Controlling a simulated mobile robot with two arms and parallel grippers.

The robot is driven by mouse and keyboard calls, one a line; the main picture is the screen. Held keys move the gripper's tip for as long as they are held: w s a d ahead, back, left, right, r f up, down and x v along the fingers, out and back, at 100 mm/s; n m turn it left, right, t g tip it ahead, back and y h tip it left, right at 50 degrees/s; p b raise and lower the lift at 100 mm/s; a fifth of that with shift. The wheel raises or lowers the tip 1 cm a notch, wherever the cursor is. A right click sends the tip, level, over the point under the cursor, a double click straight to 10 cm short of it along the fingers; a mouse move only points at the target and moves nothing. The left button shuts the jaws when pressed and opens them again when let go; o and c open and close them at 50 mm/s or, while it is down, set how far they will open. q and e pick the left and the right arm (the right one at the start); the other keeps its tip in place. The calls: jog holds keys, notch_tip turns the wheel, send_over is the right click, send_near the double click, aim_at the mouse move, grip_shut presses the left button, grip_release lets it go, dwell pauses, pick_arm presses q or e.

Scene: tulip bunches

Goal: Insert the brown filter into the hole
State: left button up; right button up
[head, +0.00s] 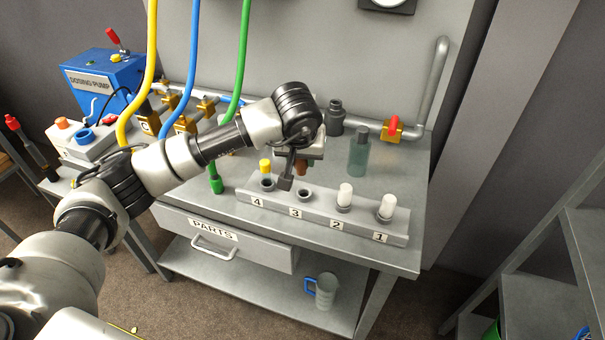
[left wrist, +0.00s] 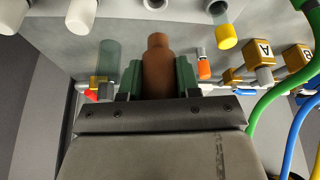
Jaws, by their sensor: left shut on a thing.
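My left gripper (head: 296,170) is shut on the brown filter (left wrist: 158,62), with green finger pads on both sides of it in the left wrist view. In the head view only a small part of the brown filter (head: 302,168) shows beside a dark finger. The grey block (head: 322,213) with places 4 to 1 is just in front of and below the gripper. Hole 3 (head: 304,193) and hole 4 (head: 267,183) look empty. White filters stand in place 2 (head: 345,196) and place 1 (head: 387,207). The filter is apart from the block. My right gripper is not in view.
A yellow-topped piece (head: 265,166) stands behind hole 4. A translucent green cylinder (head: 358,153) stands on the bench at the right. Pipes with a red-handled valve (head: 393,127) run along the back. Yellow, blue and green hoses (head: 240,60) hang at the left.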

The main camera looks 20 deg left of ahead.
pick_arm(q)
notch_tip(320, 180, down, 3)
jog(key=w, duration=0.3)
jog(key=b, duration=0.5)
send_over(305, 187)
jog(key=s, duration=0.1)
jog(key=shift+n, duration=0.3)
notch_tip(305, 187, down, 5)
jog(key=shift+s+d+r, duration=0.1)
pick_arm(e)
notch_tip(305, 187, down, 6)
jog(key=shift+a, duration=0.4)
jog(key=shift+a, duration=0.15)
pick_arm(q)
jog(key=shift+b, duration=0.3)
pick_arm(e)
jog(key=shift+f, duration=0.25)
pick_arm(q)
jog(key=shift+f, duration=0.45)
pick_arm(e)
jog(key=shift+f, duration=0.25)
pick_arm(q)
jog(key=shift+f+b, duration=0.9)
jog(key=shift+b, duration=0.1)
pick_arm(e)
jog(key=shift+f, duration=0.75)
pick_arm(q)
jog(key=o, duration=1)
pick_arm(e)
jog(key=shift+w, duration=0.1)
